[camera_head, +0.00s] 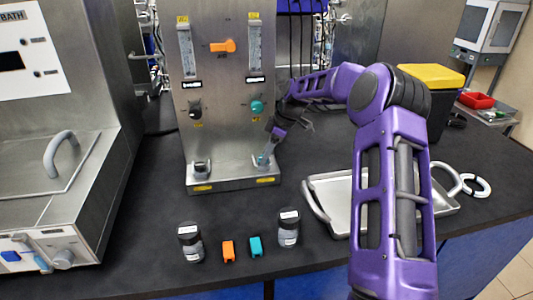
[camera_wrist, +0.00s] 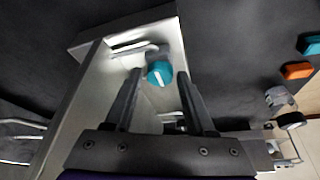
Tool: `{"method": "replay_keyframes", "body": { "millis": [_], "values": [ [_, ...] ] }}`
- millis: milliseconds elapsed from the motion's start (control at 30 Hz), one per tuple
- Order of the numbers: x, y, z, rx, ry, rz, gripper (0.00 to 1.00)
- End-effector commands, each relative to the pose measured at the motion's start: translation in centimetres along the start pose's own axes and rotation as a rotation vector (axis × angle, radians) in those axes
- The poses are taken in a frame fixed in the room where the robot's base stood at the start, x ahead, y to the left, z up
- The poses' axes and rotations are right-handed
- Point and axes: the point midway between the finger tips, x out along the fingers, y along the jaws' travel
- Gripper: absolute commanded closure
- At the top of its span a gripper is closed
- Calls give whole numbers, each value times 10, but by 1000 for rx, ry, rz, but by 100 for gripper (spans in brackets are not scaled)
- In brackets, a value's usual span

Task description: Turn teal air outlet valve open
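The teal valve knob (camera_head: 257,107) is on the right side of the upright steel panel (camera_head: 222,135), below the right flow tube. In the wrist view the round teal knob (camera_wrist: 160,73), with a white pointer mark, appears between the two dark fingertips. My gripper (camera_wrist: 159,72) is open and empty, with a visible gap on each side of the knob. In the head view my gripper (camera_head: 299,115) is just right of the panel and knob; its fingertips are small and partly unclear. I cannot tell whether the fingers reach around the knob.
An orange valve (camera_head: 222,45) and a black knob (camera_head: 195,108) share the panel. A metal tray (camera_head: 335,205) lies right.

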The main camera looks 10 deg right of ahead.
Motion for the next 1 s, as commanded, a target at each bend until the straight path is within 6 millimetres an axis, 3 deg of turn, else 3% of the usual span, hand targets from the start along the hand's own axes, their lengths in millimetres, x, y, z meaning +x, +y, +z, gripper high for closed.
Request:
{"method": "replay_keyframes", "body": {
  "millis": [333, 467, 567, 1000],
  "values": [
    [-1, 0, 0, 1, 1, 1, 31],
    [-9, 1, -1, 1, 2, 3, 31],
    [-25, 1, -1, 2, 2, 4, 31],
    [-131, 1, -1, 2, 2, 5, 31]
  ]
}}
